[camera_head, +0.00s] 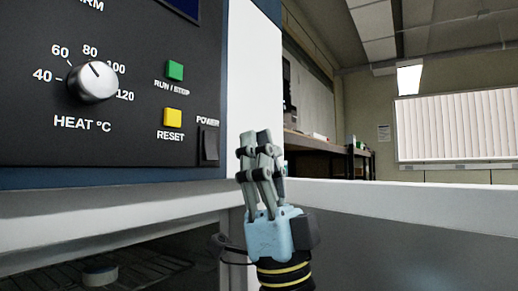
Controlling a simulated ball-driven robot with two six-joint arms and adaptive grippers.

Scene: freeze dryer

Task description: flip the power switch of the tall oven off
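The tall oven's dark control panel (120,135) fills the upper left of the head view. The black power switch (209,146) sits at the panel's lower right, under the POWER label. My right gripper (256,136) points upward just right of the switch, in front of the oven's white edge. Its fingers look close together and hold nothing that I can see. A gap between gripper and switch shows in the picture, but the depth between them is hard to judge. My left gripper is out of view.
A silver HEAT knob (93,82), a green RUN/STOP button (175,70) and a yellow RESET button (172,117) are on the same panel. A white ledge (420,205) runs along the right. A shelf (330,143) and a blinded window (458,128) are farther back.

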